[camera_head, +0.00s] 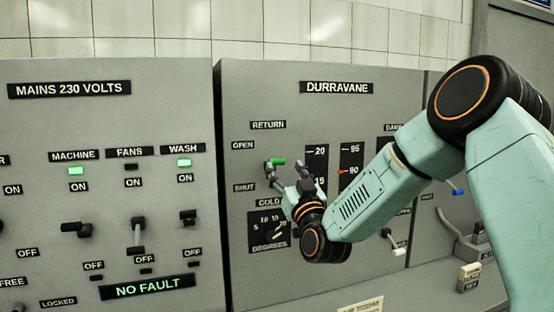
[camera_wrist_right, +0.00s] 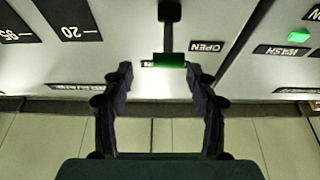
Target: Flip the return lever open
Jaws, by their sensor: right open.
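The return lever (camera_head: 278,161) is a dark arm with a green grip on the DURRAVANE panel, below the RETURN label. In the right wrist view its green grip (camera_wrist_right: 170,60) lies close to the OPEN label, on that end of its travel. My right gripper (camera_head: 287,174) is at the lever, partly overlapping its lower part in the head view. In the wrist view the right gripper (camera_wrist_right: 160,72) is open, with the green grip just beyond and between its fingertips. I cannot tell whether they touch. My left gripper is not in view.
The OPEN label (camera_head: 243,145) and SHUT label (camera_head: 244,188) stand left of the lever. A COLD degrees dial (camera_head: 268,228) sits below. The mains panel (camera_head: 110,200) at left has several switches. A tiled wall (camera_head: 180,30) is behind.

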